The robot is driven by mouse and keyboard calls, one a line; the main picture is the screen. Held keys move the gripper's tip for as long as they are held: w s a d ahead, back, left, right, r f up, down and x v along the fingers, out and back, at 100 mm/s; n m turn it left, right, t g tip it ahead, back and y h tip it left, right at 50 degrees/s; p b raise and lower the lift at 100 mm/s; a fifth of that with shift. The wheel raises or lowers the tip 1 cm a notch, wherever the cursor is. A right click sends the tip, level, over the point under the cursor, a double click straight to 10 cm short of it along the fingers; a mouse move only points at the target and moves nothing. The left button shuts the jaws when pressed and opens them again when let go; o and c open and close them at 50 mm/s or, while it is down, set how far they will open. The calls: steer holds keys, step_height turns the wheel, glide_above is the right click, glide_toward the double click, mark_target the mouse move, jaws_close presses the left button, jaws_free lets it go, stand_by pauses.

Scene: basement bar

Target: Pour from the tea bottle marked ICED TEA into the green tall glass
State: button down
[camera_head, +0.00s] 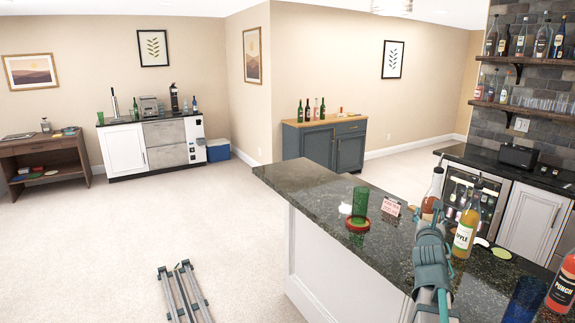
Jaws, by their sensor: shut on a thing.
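The green tall glass (360,203) stands upright on a red coaster (357,225) near the left part of the dark stone counter. My gripper (431,228) is right of the glass, over the counter, and is shut on a bottle (433,190) with reddish-brown contents and a dark pour spout. That bottle looks about upright. Its label and lower part are hidden behind my gripper, so I cannot read whether it says ICED TEA. A gap of counter lies between bottle and glass.
A yellow bottle marked APPLE (465,230) stands close right of my gripper. A red bottle marked PUNCH (562,286) is at the right edge.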

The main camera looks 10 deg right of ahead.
steer(key=w+a+f+n+t+y+b, duration=0.1)
steer(key=a+f+n+y, duration=0.1)
steer(key=a, duration=0.9)
steer(key=w+a+f+n+y+b, duration=0.1)
steer(key=a+f+y, duration=0.3)
steer(key=a, duration=0.8)
steer(key=w+a+f+n+t+y+b, duration=0.1)
steer(key=w+a+f+n+y+b, duration=0.1)
steer(key=a, duration=1)
steer(key=shift+f+n+t+y, duration=0.3)
steer(key=shift+f+n+y, duration=0.3)
steer(key=shift+f, duration=0.2)
steer(key=shift+w+d, duration=0.1)
